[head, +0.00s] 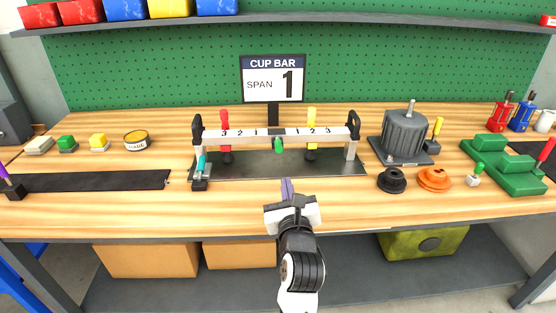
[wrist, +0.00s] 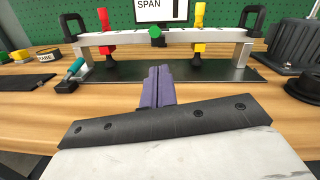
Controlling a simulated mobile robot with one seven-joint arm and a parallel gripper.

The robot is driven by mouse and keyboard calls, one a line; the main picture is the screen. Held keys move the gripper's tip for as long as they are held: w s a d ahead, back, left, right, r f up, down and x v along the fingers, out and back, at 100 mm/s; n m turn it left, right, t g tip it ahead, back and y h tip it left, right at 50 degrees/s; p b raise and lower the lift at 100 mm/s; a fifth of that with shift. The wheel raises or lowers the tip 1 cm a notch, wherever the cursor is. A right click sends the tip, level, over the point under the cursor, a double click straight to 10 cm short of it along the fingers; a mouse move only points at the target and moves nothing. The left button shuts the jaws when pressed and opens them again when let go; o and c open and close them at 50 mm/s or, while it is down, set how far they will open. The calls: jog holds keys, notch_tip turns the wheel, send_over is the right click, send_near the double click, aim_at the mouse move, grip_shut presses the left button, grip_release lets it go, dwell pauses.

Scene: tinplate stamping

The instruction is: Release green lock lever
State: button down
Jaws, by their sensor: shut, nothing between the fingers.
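The green lock lever (head: 278,145) sits at the middle of the white numbered bar (head: 245,134), below the sign; in the wrist view its round green end (wrist: 154,32) faces me. A red handle (head: 225,120) stands on the bar left of it and a yellow handle (head: 311,118) right of it. My gripper (head: 286,184) is in front of the bar, near the bench's front edge, apart from the lever. Its purple fingers (wrist: 158,74) are shut together and empty, pointing toward the bar below the green lever.
The bar's dark base plate (head: 262,164) lies on the wooden bench. A grey motor-like block (head: 405,134), a black disc (head: 392,180) and an orange disc (head: 434,179) are on the right. A sign (head: 273,79) reads "SPAN 1".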

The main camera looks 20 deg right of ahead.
aim_at(278, 144)
jog(key=shift+w+d+r, duration=0.1)
jog(key=shift+w+r, duration=0.05)
jog(key=shift+w, duration=0.35)
jog(key=p+x, duration=0.3)
jog(key=x, duration=0.6)
